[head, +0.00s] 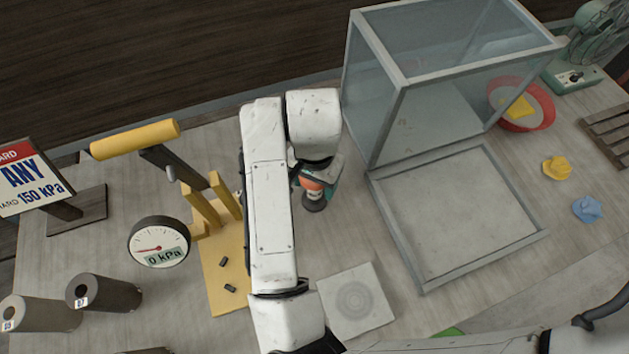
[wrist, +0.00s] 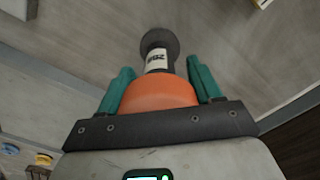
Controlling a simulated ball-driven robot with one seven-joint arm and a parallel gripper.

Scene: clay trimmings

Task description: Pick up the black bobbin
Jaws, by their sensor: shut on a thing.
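The black bobbin (wrist: 158,52) has a flared dark end and a pale label with dark print in the wrist view. In the head view the bobbin (head: 314,203) shows just below my gripper (head: 316,182), right of my white arm. In the wrist view my gripper (wrist: 160,76) has its two teal fingers on either side of a rounded orange part, and the bobbin extends from it past the fingertips. My gripper is shut on the bobbin. The contact is partly hidden, and I cannot tell whether the bobbin touches the table.
A glass-sided case (head: 380,110) and its grey-rimmed tray (head: 405,262) stand right. A pale square plate (head: 356,300) lies below the bobbin. A yellow press (head: 222,280) with a gauge (head: 159,242) stands left, near two grey cylinders (head: 118,294) (head: 50,315). A red bowl (head: 545,105) is right.

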